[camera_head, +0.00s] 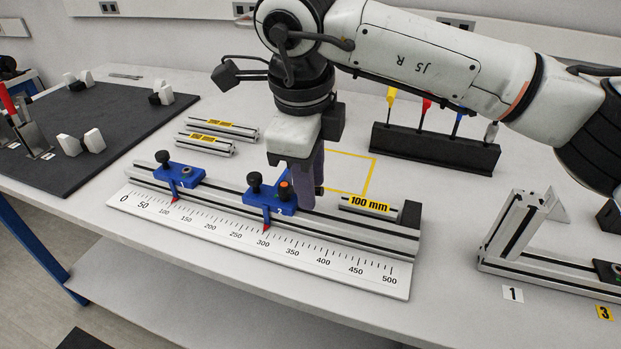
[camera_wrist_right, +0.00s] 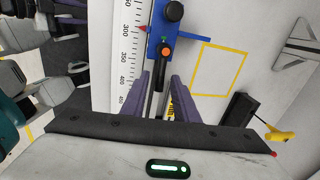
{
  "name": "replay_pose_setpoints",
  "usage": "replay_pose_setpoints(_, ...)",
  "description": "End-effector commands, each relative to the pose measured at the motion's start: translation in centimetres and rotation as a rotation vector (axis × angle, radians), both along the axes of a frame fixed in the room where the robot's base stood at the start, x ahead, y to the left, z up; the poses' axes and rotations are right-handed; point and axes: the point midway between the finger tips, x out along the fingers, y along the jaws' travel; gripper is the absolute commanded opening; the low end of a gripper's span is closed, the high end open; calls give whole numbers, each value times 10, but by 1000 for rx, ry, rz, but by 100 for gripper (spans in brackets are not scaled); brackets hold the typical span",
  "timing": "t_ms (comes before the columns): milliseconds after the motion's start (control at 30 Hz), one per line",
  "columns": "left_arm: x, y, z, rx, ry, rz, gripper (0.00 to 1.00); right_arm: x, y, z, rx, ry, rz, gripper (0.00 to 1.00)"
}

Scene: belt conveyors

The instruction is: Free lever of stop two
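Stop two (camera_head: 270,197) is a blue carriage on the slotted rail, with a black knob and an orange-marked black lever (camera_head: 284,191). Its red pointer (camera_head: 265,228) is close to 300 on the scale. In the right wrist view the orange-topped lever (camera_wrist_right: 166,51) lies just ahead of my fingertips, along the rail. My right gripper (camera_head: 308,203) hangs just right of stop two, over the rail. Its purple fingers are apart in the right wrist view (camera_wrist_right: 163,76), with nothing clearly held between them. My left gripper is out of view.
The white scale (camera_head: 330,262) runs along the rail's front. A 100 mm block (camera_head: 368,206) lies behind the rail at right, near a yellow outline (camera_head: 372,175). A black tool rack (camera_head: 435,149) stands behind. A dark mat (camera_head: 100,130) is left.

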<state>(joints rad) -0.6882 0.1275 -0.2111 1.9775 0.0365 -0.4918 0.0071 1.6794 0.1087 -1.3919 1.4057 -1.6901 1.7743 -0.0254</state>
Motion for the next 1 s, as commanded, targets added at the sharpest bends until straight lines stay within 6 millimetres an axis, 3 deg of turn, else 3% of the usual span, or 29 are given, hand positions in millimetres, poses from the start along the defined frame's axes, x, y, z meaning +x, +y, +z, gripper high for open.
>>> replay_pose_setpoints(33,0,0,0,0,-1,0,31,0,0,0,0,0,0,18)
replay_pose_setpoints(133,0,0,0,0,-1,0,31,0,0,0,0,0,0,1)
replay_pose_setpoints(167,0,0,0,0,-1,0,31,0,0,0,0,0,0,0)
replay_pose_setpoints(567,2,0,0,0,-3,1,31,3,-1,0,1,1,55,0)
replay_pose_setpoints(1000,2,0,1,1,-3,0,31,18,-4,1,1,0,392,0)
